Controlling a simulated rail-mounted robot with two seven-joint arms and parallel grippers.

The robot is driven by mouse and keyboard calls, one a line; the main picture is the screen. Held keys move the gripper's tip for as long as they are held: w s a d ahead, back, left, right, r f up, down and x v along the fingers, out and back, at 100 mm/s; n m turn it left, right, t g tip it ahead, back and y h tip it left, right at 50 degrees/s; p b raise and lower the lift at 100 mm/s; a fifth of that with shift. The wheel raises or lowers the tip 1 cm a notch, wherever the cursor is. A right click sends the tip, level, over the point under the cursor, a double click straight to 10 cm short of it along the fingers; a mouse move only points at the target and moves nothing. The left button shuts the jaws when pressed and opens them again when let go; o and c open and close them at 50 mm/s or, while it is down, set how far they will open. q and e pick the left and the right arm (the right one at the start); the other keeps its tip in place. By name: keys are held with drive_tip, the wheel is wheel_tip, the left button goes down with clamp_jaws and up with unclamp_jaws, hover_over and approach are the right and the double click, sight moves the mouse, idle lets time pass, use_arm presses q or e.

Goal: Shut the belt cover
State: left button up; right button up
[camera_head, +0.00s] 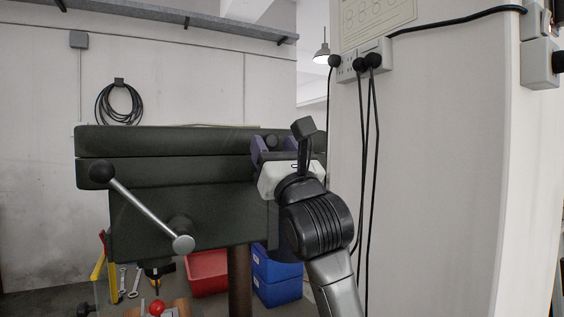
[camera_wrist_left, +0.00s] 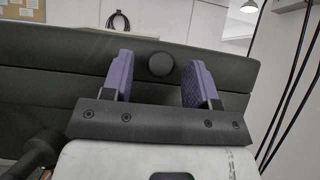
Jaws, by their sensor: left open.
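The belt cover (camera_head: 165,140) is the long dark green upper slab of the drill press head. It lies nearly level over the lower housing (camera_head: 180,173), with a thin seam between them; I cannot tell if it is fully seated. A round black knob (camera_wrist_left: 160,65) is on the cover's front face, and it also shows in the head view (camera_head: 271,141). My left gripper (camera_head: 273,146) is open at the cover's right end. In the left wrist view its purple fingers (camera_wrist_left: 160,80) stand on either side of the knob, apart from it. My right gripper is not in view.
A feed lever with a ball end (camera_head: 183,243) sticks out at the front left of the machine. A white pillar with hanging black cables (camera_head: 363,150) stands close on the right. Red (camera_head: 207,274) and blue (camera_head: 277,275) bins sit below.

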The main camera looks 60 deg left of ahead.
use_arm(q)
drive_tip(key=p+v, duration=0.2)
drive_tip(key=v, duration=1.1)
drive_tip(key=shift+d+f, duration=0.25)
drive_tip(key=shift+s, duration=0.1)
